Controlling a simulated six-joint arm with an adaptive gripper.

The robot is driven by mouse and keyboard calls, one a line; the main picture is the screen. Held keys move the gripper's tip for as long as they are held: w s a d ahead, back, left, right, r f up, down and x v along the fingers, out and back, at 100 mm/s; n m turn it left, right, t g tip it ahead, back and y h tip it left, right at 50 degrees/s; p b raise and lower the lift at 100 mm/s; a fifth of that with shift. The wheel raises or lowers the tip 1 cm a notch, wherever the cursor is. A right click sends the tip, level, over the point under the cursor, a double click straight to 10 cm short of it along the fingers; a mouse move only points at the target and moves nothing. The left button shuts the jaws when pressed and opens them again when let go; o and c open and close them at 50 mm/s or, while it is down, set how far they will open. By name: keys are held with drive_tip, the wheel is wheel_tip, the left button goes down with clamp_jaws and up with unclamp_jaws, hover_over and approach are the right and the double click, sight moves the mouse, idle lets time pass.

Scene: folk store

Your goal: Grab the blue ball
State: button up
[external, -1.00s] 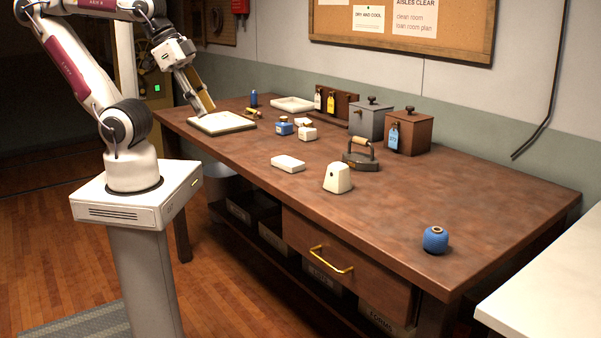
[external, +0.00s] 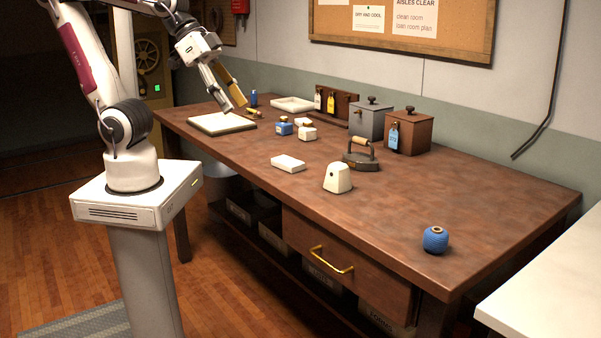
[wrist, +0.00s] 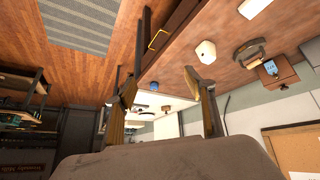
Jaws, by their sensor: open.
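The blue ball (external: 435,240), which looks like a wound ball or spool of twine, stands near the right front corner of the brown workbench (external: 480,205). It also shows small in the wrist view (wrist: 154,86), between the fingers. My gripper (external: 235,105) is open and empty over the far left part of the bench, above and beside a cream tray. It is far from the blue ball. Its two fingers also frame the wrist view (wrist: 166,58).
A cream tray (external: 222,132), small blue jar (external: 284,128), white block (external: 288,164), cream weight-like block (external: 337,178), flat iron (external: 361,160) and lidded boxes (external: 410,135) stand on the bench. The bench around the ball is clear. A white counter (external: 550,290) is at right.

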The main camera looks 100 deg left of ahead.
drive_tip(key=w+d+t+h, duration=0.1)
drive_tip(key=w+d, duration=0.2)
drive_tip(key=w, duration=0.5)
drive_tip(key=w+d+t, duration=0.1)
drive_tip(key=w+d, duration=0.3)
drive_tip(key=w, duration=0.4)
drive_tip(key=n+t+y, duration=0.1)
drive_tip(key=t, duration=0.2)
hover_over(431, 235)
drive_tip(key=s+a, duration=0.2)
drive_tip(key=s, duration=0.8)
wheel_tip(431, 235, down, 10)
drive_tip(key=w+f+y, duration=0.1)
drive_tip(key=f, duration=0.2)
drive_tip(key=w+d+f+t+y, duration=0.1)
drive_tip(key=w+f, duration=0.1)
drive_tip(key=f, duration=0.1)
drive_tip(key=w+d+f+n, duration=0.1)
drive_tip(key=w+f, duration=0.1)
drive_tip(key=f, duration=0.2)
drive_tip(key=shift+f+t+y, duration=0.1)
drive_tip(key=shift+t+y, duration=0.2)
drive_tip(key=shift+y, duration=0.1)
drive_tip(key=shift+w+a+f, duration=0.1)
drive_tip(key=shift+f, duration=0.55)
drive_tip(key=shift+w+f+y, duration=0.1)
drive_tip(key=shift+y, duration=0.2)
drive_tip(key=shift+x, duration=1.15)
drive_tip(key=shift+w, duration=0.1)
drive_tip(key=shift+x, duration=2.5)
